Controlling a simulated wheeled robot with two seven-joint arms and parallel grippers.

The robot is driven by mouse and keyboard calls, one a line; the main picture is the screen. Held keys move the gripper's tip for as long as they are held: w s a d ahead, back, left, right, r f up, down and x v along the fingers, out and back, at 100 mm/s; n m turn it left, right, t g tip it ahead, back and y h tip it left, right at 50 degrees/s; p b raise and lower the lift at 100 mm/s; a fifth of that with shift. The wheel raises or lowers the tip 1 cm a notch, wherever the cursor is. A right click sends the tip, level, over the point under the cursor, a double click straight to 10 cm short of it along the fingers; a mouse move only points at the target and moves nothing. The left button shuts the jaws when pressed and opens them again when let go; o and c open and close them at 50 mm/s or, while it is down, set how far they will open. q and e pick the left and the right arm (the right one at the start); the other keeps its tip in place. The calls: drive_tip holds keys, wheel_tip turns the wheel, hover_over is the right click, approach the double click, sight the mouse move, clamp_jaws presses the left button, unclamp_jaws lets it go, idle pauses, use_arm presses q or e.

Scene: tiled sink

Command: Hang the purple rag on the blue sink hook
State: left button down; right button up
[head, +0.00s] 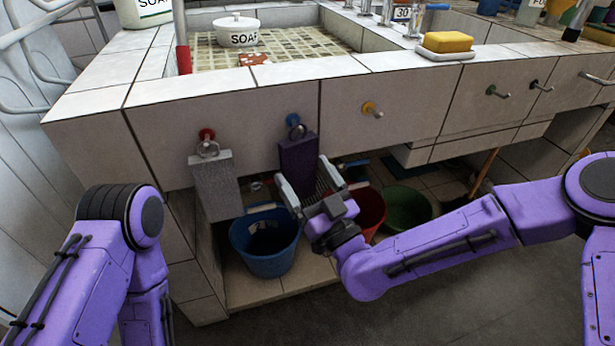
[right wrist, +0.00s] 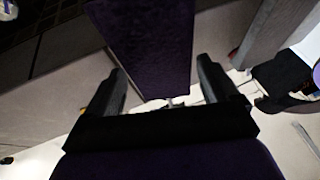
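The purple rag (head: 298,153) hangs flat against the tiled sink front, with a metal ring at its top. The ring sits at the blue hook (head: 292,119), and the rag appears to hang from it. My right gripper (head: 303,172) is at the rag's lower part, its fingers spread apart on either side. In the right wrist view, the purple rag (right wrist: 150,35) shows beyond the open fingers (right wrist: 160,68), with no finger visibly pressing on it. The rag's lower end is partly hidden by the gripper. My left gripper is out of view; only the arm shows.
A grey rag (head: 214,185) hangs from the red hook (head: 207,134) to the left. A yellow hook (head: 371,109) to the right is empty. Blue (head: 265,258), red (head: 371,212) and green (head: 405,208) buckets stand under the sink.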

drive_tip(key=shift+o, duration=0.4)
drive_tip(key=v, duration=1)
drive_tip(key=shift+s+b, duration=0.25)
drive_tip(key=shift+b, duration=0.2)
drive_tip(key=shift+d, duration=0.15)
drive_tip(key=s+d+f+m+g+h, duration=0.25)
drive_tip(key=f+m+g+h, duration=0.2)
drive_tip(key=f, duration=0.75)
drive_tip(key=s+d+f+m+g+h, duration=0.2)
drive_tip(key=d+f+m+g+h, duration=0.25)
drive_tip(key=f, duration=0.75)
drive_tip(key=s+d+f+m+g+h, duration=0.2)
drive_tip(key=s+d+f+g+h, duration=0.15)
drive_tip(key=s+d+f, duration=0.4)
drive_tip(key=s+d+f+m+g+h, duration=0.2)
drive_tip(key=s+d+f+g+h, duration=0.15)
drive_tip(key=s+d, duration=0.65)
wheel_tip(320, 180, up, 30)
drive_tip(key=w+p, duration=0.1)
drive_tip(key=p, duration=3)
drive_tip(key=shift+w+d, duration=0.35)
drive_tip(key=shift+d, duration=0.05)
